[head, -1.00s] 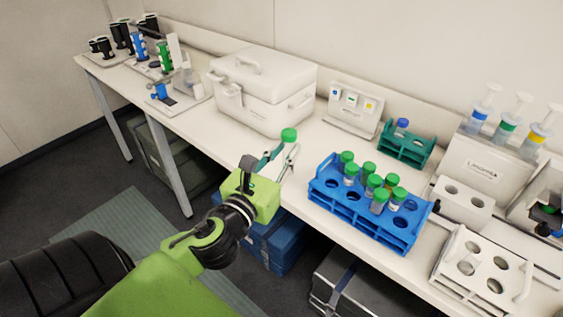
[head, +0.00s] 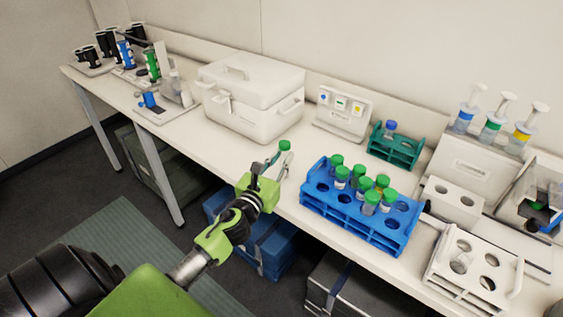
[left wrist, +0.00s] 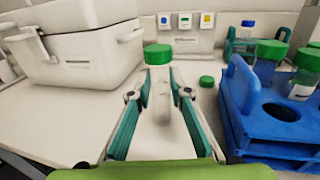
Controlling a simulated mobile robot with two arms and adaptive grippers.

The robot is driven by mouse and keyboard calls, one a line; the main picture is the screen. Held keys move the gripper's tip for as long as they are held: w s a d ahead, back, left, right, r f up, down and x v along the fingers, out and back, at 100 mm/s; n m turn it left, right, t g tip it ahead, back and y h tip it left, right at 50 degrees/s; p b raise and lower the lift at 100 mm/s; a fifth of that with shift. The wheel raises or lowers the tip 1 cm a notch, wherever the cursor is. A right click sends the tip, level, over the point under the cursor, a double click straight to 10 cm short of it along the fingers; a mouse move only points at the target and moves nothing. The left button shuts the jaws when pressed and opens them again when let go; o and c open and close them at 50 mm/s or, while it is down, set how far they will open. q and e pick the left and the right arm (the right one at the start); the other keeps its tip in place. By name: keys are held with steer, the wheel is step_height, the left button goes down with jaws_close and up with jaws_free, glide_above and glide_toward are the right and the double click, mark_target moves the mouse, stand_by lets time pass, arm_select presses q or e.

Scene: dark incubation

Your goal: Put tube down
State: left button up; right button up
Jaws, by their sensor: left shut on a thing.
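My left gripper (head: 280,166) is shut on a tube with a green cap (head: 285,146), over the bench between the white lidded box and the blue rack. In the left wrist view, the tube's cap (left wrist: 158,54) stands upright between the fingertips. Its clear body is hard to make out, and I cannot tell whether its bottom touches the bench. The blue rack (head: 356,222) stands right of the gripper and holds several green-capped tubes (head: 341,177), with some holes empty. My right gripper is not in view.
A white lidded box (head: 250,95) stands behind the gripper. A small green disc (left wrist: 206,81) lies on the bench beside the fingers. A teal rack (head: 394,150) with a blue-capped tube and a white rack (head: 470,278) stand farther right. Bare bench lies around the gripper.

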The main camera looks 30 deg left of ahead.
arm_select(q)
steer(key=shift+f, duration=0.35)
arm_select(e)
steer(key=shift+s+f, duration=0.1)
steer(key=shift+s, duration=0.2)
arm_select(q)
steer(key=shift+f, duration=0.1)
steer(key=o, duration=0.8)
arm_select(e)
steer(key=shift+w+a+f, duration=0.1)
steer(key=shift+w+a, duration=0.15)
